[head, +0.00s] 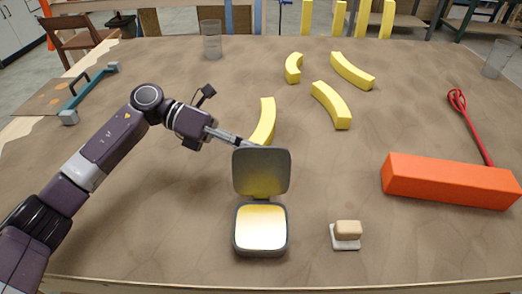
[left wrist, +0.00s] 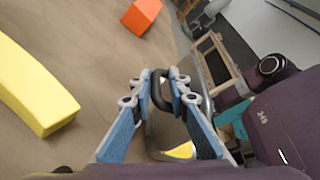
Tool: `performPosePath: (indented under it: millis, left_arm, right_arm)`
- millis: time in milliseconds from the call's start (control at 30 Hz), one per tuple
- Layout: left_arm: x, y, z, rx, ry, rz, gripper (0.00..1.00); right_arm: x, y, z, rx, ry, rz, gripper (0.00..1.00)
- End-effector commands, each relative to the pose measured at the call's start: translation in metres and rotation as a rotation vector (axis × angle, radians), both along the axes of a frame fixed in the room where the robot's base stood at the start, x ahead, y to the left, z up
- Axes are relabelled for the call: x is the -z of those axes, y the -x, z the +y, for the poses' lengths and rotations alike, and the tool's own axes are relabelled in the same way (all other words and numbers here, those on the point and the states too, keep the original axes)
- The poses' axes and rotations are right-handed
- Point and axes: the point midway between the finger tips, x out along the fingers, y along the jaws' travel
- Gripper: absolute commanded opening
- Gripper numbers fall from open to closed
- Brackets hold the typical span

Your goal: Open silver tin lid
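The silver tin (head: 261,252) stands on the table at front centre, with a bright yellowish inside. Its lid (head: 262,172) stands up, nearly upright, at the back of the tin, so the tin is open. My left gripper (head: 247,144) is at the top left corner of the lid, its fingertips partly hidden behind it. In the left wrist view my fingertips (left wrist: 160,76) are close together on either side of a dark rounded edge, which looks like the lid's rim. My right gripper is not in view.
A butter-like block on a white dish (head: 345,243) lies right of the tin. A large orange block (head: 450,181) and red whisk-like tool (head: 470,127) lie further right. Several yellow curved pieces (head: 331,104) lie behind. A glass (head: 211,40) stands at the back. Front right is clear.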

Motion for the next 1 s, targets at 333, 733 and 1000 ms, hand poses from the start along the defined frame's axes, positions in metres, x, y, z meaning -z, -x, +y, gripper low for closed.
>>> performPosePath:
  millis: [333,733,1000]
  left_arm:
    - [-0.009,-0.011,0.033,-0.004,-0.002,-0.001,0.16]
    - [-0.029,-0.031,0.101,-0.002,-0.001,0.000,0.16]
    - [-0.032,-0.033,0.112,0.000,0.000,0.000,0.16]
  right_arm:
    - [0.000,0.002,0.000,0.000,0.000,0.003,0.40]
    - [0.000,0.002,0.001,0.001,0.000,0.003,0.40]
    - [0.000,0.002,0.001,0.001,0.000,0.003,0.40]
